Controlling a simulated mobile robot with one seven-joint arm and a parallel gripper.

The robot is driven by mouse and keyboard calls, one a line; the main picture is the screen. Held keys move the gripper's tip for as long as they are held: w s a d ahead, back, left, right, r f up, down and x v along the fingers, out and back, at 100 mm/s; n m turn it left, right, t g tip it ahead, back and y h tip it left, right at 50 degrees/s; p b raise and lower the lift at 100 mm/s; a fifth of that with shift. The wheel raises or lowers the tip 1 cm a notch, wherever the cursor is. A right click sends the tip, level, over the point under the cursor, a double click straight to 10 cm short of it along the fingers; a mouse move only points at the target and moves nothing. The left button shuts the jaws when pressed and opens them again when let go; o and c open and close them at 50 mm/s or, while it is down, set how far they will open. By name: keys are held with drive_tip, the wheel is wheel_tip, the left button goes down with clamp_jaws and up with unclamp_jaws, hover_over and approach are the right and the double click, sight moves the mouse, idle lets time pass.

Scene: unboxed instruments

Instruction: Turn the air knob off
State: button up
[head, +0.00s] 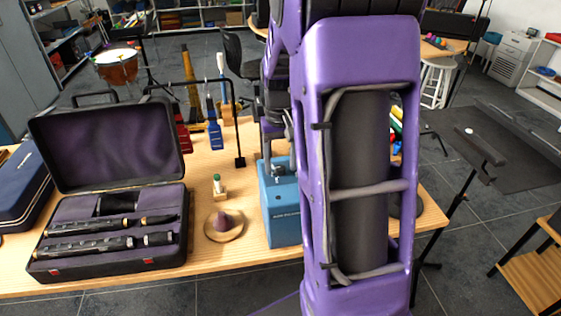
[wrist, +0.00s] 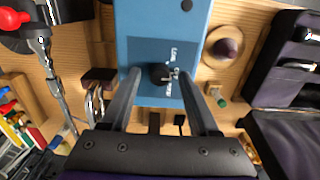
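An open instrument case (head: 108,262) with dark woodwind pieces lies left on the table (head: 215,278). A round wooden piece with a purple cone (head: 224,225) and a small green-topped item (head: 217,184) stand beside the box. A black rack (head: 238,130) with hanging items stands behind.

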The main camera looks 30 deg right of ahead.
sight(281, 167)
wheel_tip(281, 167, up, 18)
drive_tip(key=p, duration=0.2)
drive_tip(key=shift+f+p, duration=0.25)
drive_tip(key=shift+p, duration=0.1)
idle(0.4)
